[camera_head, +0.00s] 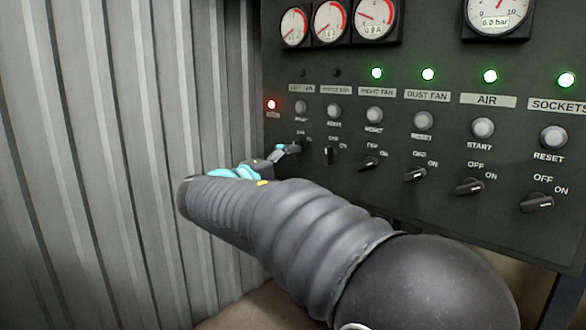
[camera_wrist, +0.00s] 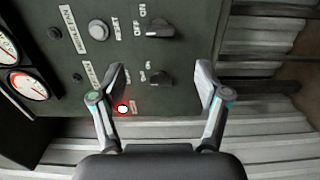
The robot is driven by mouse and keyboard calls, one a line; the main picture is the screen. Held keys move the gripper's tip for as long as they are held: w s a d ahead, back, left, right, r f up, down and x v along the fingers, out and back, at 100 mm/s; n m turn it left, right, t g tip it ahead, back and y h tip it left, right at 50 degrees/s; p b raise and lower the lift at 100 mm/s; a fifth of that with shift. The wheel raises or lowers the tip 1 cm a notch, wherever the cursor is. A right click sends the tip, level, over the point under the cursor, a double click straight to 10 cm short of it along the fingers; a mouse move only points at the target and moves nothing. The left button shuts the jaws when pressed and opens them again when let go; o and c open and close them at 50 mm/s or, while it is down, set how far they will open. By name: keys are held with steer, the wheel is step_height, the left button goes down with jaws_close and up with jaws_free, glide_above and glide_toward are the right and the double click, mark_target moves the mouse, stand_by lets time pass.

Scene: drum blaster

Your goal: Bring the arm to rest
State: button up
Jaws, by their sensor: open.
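My gripper (camera_head: 286,152) is at the lower left of a dark control panel (camera_head: 440,135) in the head view, largely hidden behind my own grey sleeved arm. In the wrist view my gripper (camera_wrist: 160,78) has its two fingers wide apart, with nothing held. A black rotary switch (camera_wrist: 160,78) appears between the fingertips in that view. I cannot tell whether either finger touches it. My arm (camera_head: 290,220) reaches from the lower right toward the panel's left-most switch.
A corrugated metal wall (camera_head: 100,150) stands close on the left. The panel carries several gauges (camera_head: 375,15), buttons and switches (camera_head: 470,187). Several lamps (camera_head: 428,74) glow green; a red lamp (camera_head: 271,104) is lit at the left, also in the wrist view (camera_wrist: 123,109).

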step_height(320, 180, down, 11)
steer(key=s+n+g+y, duration=0.2)
steer(key=g+y, duration=0.1)
steer(key=s+d+f+m+g+y+p, duration=0.1)
steer(key=s+d+f+m+g+y, duration=0.15)
steer(key=s+d+f+g, duration=0.45)
steer(key=s+d+f+m+y+p, duration=0.1)
steer(key=s+d+m+y+p, duration=0.2)
steer(key=s, duration=0.6)
steer(key=s+d+f+m+y, duration=0.25)
steer(key=s+d, duration=0.35)
steer(key=s, duration=0.3)
steer(key=s+d+r+m+t+p, duration=0.1)
steer(key=s+d+r+m+p, duration=0.1)
steer(key=s+d+r+m, duration=0.2)
steer(key=shift+s+d+r+m, duration=0.3)
steer(key=shift+s+d+r, duration=0.2)
steer(key=shift+s+d, duration=0.55)
